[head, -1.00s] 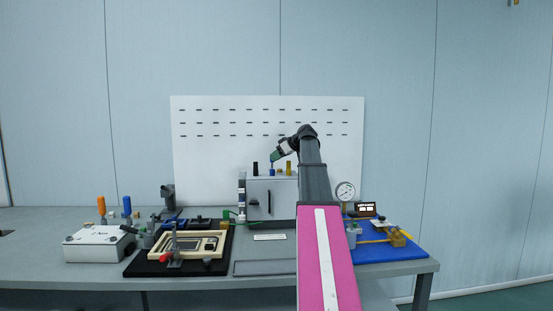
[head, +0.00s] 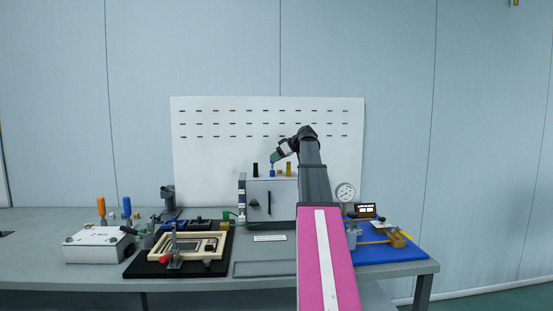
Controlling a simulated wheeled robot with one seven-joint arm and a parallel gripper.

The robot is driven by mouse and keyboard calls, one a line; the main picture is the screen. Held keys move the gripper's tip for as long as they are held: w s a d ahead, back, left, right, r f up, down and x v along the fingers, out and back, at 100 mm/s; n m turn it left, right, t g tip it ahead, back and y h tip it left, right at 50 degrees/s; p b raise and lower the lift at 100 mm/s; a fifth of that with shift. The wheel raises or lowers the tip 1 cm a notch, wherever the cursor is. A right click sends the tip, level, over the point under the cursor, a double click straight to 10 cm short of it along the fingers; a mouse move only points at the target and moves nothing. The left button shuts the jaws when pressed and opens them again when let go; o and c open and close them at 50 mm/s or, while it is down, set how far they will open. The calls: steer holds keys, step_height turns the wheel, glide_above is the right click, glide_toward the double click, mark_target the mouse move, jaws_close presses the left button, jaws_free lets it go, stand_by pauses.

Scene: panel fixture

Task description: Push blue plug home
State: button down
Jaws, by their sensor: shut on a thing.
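The blue plug (head: 272,172) stands upright on top of the grey panel box (head: 262,202) at the middle of the bench. Only a small part of it shows, and how deep it sits cannot be told. My gripper (head: 272,162) reaches in from the right, tilted down to the left, with its tip at the top of the blue plug. Its fingers are very small here and appear closed at the plug. A black plug (head: 255,168) stands to the left of the blue one and a yellow plug (head: 289,169) to the right.
A white perforated board (head: 215,150) rises behind the box. A black mat (head: 135,268) with a cream fixture lies left. A white box (head: 98,245) stands farther left. A gauge (head: 345,192) and blue mat (head: 375,252) are at right. My arm hides part of the bench.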

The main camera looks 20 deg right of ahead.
steer(key=shift+f, duration=1.7)
steer(key=c, duration=1.2)
jaws_free()
steer(key=shift+s, duration=0.1)
steer(key=shift+c, duration=0.2)
steer(key=shift+f, duration=0.15)
steer(key=o, duration=0.6)
steer(key=shift+c, duration=0.2)
steer(key=shift+s, duration=0.1)
steer(key=v, duration=1.1)
